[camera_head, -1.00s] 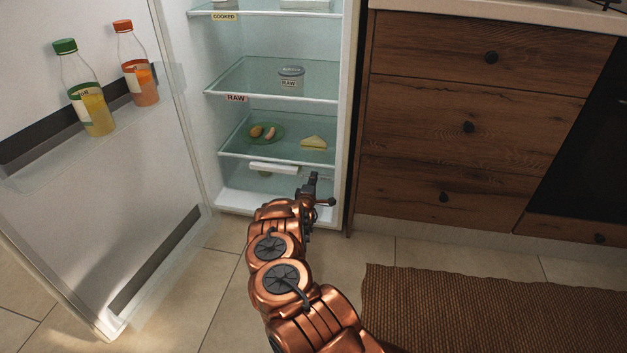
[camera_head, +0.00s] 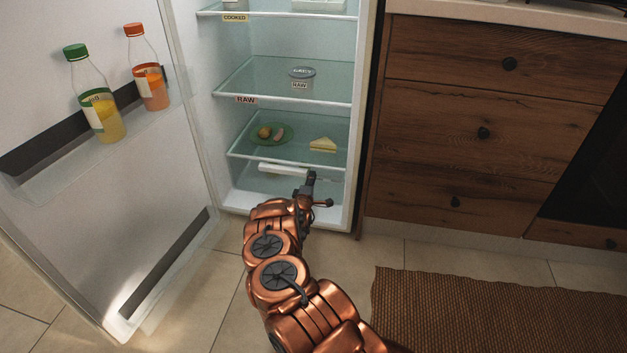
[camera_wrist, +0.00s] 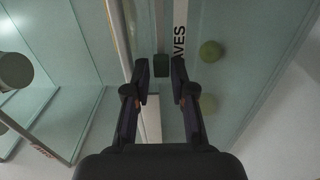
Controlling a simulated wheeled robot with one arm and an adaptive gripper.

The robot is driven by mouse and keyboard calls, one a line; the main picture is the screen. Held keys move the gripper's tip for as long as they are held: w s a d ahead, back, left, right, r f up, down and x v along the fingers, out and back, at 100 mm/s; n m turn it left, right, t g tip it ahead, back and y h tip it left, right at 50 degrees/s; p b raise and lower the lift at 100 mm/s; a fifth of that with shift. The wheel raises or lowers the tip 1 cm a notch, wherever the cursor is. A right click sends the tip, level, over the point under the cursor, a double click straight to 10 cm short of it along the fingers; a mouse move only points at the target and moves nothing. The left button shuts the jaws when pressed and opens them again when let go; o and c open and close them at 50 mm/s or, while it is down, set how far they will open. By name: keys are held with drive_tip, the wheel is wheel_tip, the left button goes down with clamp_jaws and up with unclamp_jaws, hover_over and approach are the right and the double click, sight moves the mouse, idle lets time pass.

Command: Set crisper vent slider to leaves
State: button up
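The crisper vent strip (camera_wrist: 180,20) is white with dark letters ending "AVES" in the wrist view; the rest of the label is cut off or hidden. A small dark green block (camera_wrist: 161,65), which looks like the slider knob, shows at the strip's left edge. My gripper (camera_wrist: 160,72) has its two fingers apart, one on each side of the block, with small gaps; I cannot tell whether either touches it. In the head view my gripper (camera_head: 312,186) is at the right end of the white crisper front (camera_head: 283,169), low in the open fridge.
Round green produce (camera_wrist: 210,51) lies behind the clear crisper panel. Above, a glass shelf (camera_head: 240,148) holds a green plate (camera_head: 288,139) and a yellow wedge (camera_head: 323,144). The fridge door (camera_head: 150,215) stands open at left, with two bottles on it. Wooden drawers (camera_head: 470,160) stand at right.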

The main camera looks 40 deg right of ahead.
drive_tip(key=shift+o, duration=1.2)
drive_tip(key=shift+a, duration=0.1)
drive_tip(key=shift+f, duration=0.1)
drive_tip(key=v, duration=1.2)
